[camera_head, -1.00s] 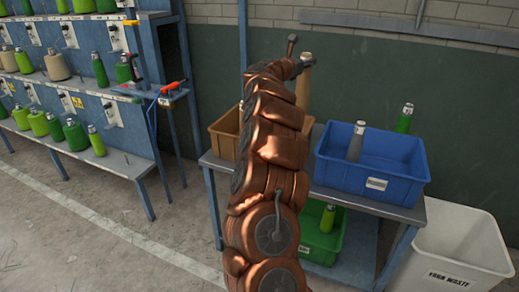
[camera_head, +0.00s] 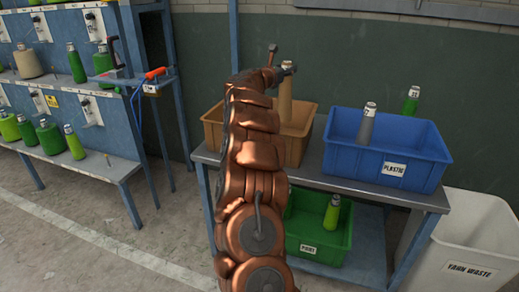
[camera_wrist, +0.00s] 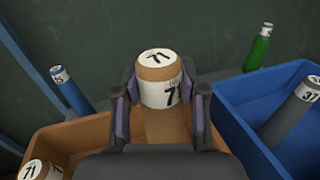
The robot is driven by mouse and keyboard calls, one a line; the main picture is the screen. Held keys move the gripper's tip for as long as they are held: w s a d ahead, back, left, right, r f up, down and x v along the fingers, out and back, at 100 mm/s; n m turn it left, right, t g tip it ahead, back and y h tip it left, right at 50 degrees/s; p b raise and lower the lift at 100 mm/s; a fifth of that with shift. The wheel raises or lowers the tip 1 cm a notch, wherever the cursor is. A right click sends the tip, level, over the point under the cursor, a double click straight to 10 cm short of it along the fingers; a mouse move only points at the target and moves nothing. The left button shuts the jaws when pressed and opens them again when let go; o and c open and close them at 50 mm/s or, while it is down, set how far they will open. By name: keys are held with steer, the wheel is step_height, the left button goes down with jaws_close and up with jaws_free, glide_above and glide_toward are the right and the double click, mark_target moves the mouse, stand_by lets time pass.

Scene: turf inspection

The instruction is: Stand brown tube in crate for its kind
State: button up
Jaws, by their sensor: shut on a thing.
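A brown tube with a white cap and a label reading 71 (camera_wrist: 160,95) stands upright between the fingers of my gripper (camera_wrist: 158,88), which is shut on it near its top. In the head view the tube (camera_head: 286,98) is over the brown crate (camera_head: 304,148), on the left of the table, its lower part overlapping the crate's opening. I cannot tell whether its foot touches the crate's floor. The wrist view shows the crate's wall (camera_wrist: 88,128) and another brown tube (camera_wrist: 38,170) at lower left.
A blue crate (camera_head: 425,172) labelled PLASTIC, holding a grey tube (camera_head: 367,124), stands to the right. A green tube (camera_head: 411,100) stands behind it. A blue tube (camera_wrist: 70,92) is behind the brown crate. A green crate (camera_head: 318,240) is below; a white waste bin (camera_head: 470,235) is at right.

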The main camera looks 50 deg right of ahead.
mark_target(281, 100)
steer(key=shift+w+f+b, duration=0.15)
steer(key=shift+f+b, duration=0.2)
steer(key=shift+f, duration=0.6)
step_height(281, 100, down, 10)
steer(key=shift+r+b, duration=0.1)
steer(key=shift+b, duration=0.35)
steer(key=o, duration=1.1)
steer(key=shift+a, duration=0.1)
steer(key=shift+a, duration=0.3)
steer(key=a, duration=0.3)
steer(key=a+b, duration=0.1)
steer(key=a, duration=0.3)
steer(key=s+a, duration=0.1)
steer(key=a, duration=0.3)
steer(key=shift+a+b, duration=0.15)
steer(key=shift+b, duration=0.15)
